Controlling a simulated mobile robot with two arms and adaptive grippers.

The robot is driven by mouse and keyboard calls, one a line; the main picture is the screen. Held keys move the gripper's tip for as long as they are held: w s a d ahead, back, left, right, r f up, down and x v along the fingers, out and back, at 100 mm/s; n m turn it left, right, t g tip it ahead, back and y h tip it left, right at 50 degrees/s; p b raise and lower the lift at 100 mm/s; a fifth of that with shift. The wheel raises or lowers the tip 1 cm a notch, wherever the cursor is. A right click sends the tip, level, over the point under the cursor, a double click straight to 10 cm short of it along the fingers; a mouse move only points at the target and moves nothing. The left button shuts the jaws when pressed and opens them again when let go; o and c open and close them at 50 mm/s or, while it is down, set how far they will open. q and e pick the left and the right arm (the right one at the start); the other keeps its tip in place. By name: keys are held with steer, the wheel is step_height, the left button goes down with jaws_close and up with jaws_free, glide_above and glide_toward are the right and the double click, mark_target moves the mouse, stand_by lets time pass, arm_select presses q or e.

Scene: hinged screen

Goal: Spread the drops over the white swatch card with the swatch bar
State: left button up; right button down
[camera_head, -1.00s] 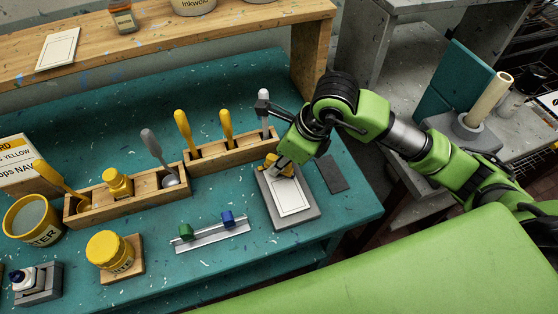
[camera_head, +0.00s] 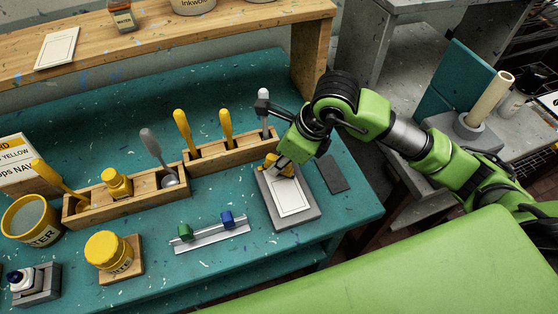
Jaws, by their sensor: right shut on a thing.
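The white swatch card (camera_head: 293,198) lies on a grey board (camera_head: 311,214) at the right front of the teal table. My right gripper (camera_head: 277,166) is over the far end of the card, pointing down, and is shut on a small yellow piece, which I take to be the swatch bar (camera_head: 268,161). The gripper hides most of this piece, so I cannot tell whether it touches the card. No drops can be made out on the visible part of the card. My left gripper is not in view.
A wooden rack (camera_head: 228,154) with several upright tools stands just left of my right gripper. A metal rail (camera_head: 211,235) with a green and a blue block lies left of the board. A dark grey pad (camera_head: 332,174) lies to its right. Yellow pots stand at left.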

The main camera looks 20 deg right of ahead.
steer(key=shift+s+f+b, duration=0.25)
steer(key=shift+f+b, duration=0.1)
steer(key=shift+b, duration=0.35)
stand_by(2.0)
steer(key=shift+r, duration=0.1)
stand_by(0.4)
steer(key=shift+w+r+p, duration=0.25)
steer(key=shift+r+p, duration=0.4)
steer(key=shift+r, duration=0.35)
steer(key=shift+r+p, duration=1.3)
steer(key=shift+r, duration=1.3)
